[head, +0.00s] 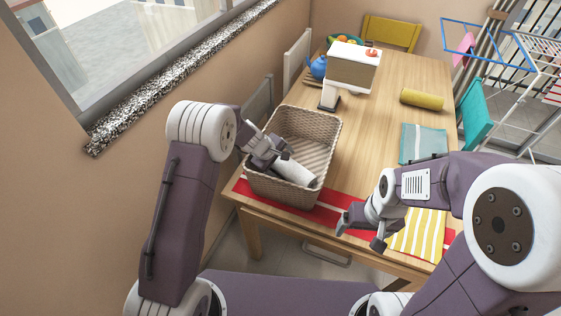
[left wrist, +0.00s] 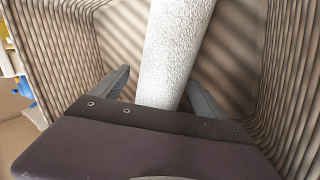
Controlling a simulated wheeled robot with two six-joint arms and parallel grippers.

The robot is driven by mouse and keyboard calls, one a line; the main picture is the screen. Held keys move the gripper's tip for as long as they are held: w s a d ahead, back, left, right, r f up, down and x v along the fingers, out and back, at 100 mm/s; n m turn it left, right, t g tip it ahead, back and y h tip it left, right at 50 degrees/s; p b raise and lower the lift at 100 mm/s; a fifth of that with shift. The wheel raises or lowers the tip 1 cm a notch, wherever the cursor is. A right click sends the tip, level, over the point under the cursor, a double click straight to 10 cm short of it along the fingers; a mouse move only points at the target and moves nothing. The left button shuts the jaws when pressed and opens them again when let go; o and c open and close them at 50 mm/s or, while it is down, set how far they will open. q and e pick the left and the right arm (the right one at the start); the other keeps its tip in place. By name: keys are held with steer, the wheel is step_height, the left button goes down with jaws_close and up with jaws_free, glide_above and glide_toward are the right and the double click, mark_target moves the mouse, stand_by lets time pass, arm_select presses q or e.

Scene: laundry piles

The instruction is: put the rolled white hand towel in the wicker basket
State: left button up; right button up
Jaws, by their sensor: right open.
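The rolled white hand towel (head: 295,173) lies inside the wicker basket (head: 331,136), low down near its front side. It also shows in the left wrist view (left wrist: 173,50), running up from between my left fingers. Whether the towel rests fully on the basket floor is hard to see. My right gripper (head: 360,233) is open and empty above the table's front edge.
A drying rack (head: 530,75) stands right. Chairs stand left and behind.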

arm_select(q)
steer(key=shift+s+a+r, duration=0.1)
steer(key=shift+r, duration=0.25)
steer(key=p+v, duration=0.2)
steer(key=v, duration=0.9)
steer(key=shift+s+r, duration=0.2)
steer(key=shift+r, duration=0.05)
steer(key=shift+a, duration=0.1)
steer(key=s+a+r, duration=0.1)
steer(key=s, duration=0.1)
steer(key=s+a+r+m+p, duration=0.1)
steer(key=s+r, duration=0.1)
steer(key=s+a+r+m+y+p, duration=0.1)
steer(key=s+r, duration=0.1)
steer(key=shift+s+r, duration=0.25)
steer(key=shift+s, duration=0.15)
steer(key=s+a+f+m+g+y, duration=0.1)
steer(key=s+a+f+m, duration=0.1)
steer(key=s, duration=0.5)
steer(key=s+a+f+m+g+y, duration=0.1)
steer(key=s+a+f+m+g, duration=0.1)
steer(key=s+a+m, duration=0.2)
steer(key=s+m, duration=0.2)
steer(key=s, duration=0.2)
steer(key=shift+s+f+y, duration=0.3)
steer(key=shift+s, duration=0.05)
